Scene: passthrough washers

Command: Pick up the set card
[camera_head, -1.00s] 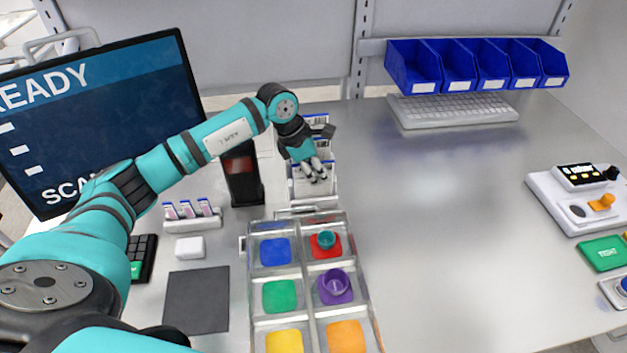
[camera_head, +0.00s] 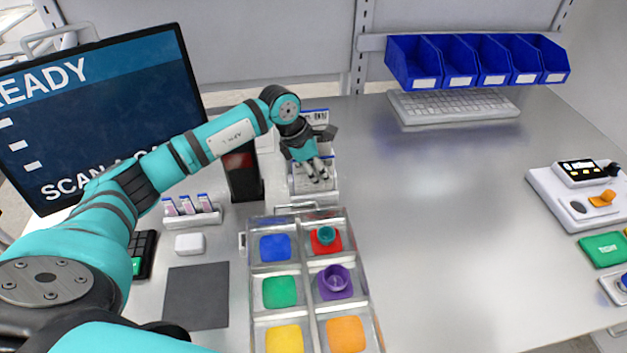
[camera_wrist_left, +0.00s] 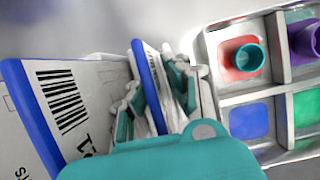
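White set cards with blue top edges stand in a clear holder (camera_head: 300,192) at the back of the table. One card (camera_head: 315,116) rises behind my left gripper. In the left wrist view, a card with a barcode (camera_wrist_left: 55,105) stands large at the left, outside the fingers. A second blue-edged card (camera_wrist_left: 147,82) stands between the two fingers. My left gripper (camera_head: 318,174) points down over the holder; its fingers (camera_wrist_left: 155,95) lie close along both sides of that second card. I cannot tell whether they press on it. My right gripper is not in view.
A compartment tray (camera_head: 310,265) with coloured pads and small cups stands in front of the holder. A black scanner stand (camera_head: 245,180), small vial rack (camera_head: 192,215) and monitor (camera_head: 90,115) are at left. The middle right of the table is clear.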

